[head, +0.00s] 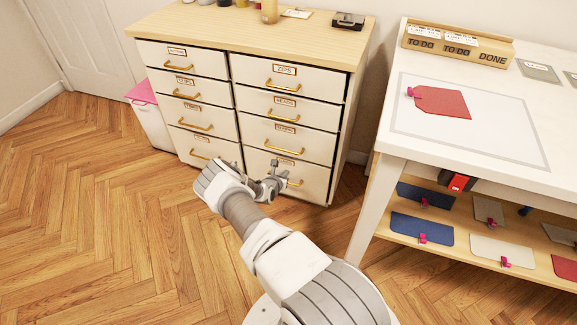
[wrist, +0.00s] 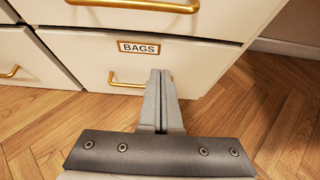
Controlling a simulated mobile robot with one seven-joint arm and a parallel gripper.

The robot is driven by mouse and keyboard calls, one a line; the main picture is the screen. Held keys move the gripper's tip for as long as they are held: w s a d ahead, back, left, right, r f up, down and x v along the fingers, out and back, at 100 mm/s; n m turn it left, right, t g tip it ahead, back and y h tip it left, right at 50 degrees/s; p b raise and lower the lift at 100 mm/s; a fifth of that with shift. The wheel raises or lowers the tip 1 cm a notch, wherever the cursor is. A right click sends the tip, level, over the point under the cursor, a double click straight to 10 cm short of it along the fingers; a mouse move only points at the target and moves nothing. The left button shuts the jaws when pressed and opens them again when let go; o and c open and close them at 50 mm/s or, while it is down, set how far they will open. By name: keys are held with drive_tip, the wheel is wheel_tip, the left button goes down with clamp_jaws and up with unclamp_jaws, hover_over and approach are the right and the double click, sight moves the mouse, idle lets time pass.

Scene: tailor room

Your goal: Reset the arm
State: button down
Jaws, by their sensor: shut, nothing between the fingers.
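My arm reaches out over the floor toward the drawer cabinet (head: 215,140). My gripper (head: 284,183) is in front of the lowest right drawer, and it also shows in the wrist view (wrist: 160,75). Its fingers are together with nothing between them. In the wrist view they overlap the right part of the drawer front labelled BAGS (wrist: 139,47), beside that drawer's brass handle (wrist: 125,82). I cannot tell whether the fingertips touch the drawer or the handle. All the drawers look closed.
A white table (head: 385,130) stands at right with a red piece (head: 441,102) on its top. Its lower shelf (head: 385,222) holds several coloured pieces. A white bin with a pink top (head: 142,92) stands left of the cabinet. The wooden floor (head: 90,200) at left is clear.

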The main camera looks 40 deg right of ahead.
drive_tip(key=shift+p+v, duration=0.7)
drive_tip(key=shift+v, duration=1.25)
wheel_tip(320, 180, up, 28)
drive_tip(key=w+m+g+h, duration=0.2)
drive_tip(key=m+g, duration=0.1)
drive_tip(key=m, duration=0.9)
drive_tip(key=s+a+r+m+y, duration=0.25)
drive_tip(key=s+a+r, duration=0.25)
drive_tip(key=r, duration=0.3)
drive_tip(key=s+a+r+m+g+y, duration=0.1)
drive_tip(key=s+a+r+m+y, duration=0.1)
drive_tip(key=s+a+r+m, duration=0.35)
drive_tip(key=s+a+r+m+y, duration=0.25)
drive_tip(key=s+r, duration=0.35)
drive_tip(key=r, duration=0.3)
drive_tip(key=s+a+r+m+t+y, duration=0.1)
drive_tip(key=s+a+r+t+y, duration=0.15)
drive_tip(key=s+a, duration=0.6)
drive_tip(key=s+a+r+m+t+y, duration=0.1)
drive_tip(key=s+a+r+y, duration=0.25)
drive_tip(key=s+a, duration=0.5)
wheel_tip(320, 180, up, 17)
drive_tip(key=h+p, duration=0.1)
drive_tip(key=p, duration=1.6)
drive_tip(key=shift+s, duration=0.15)
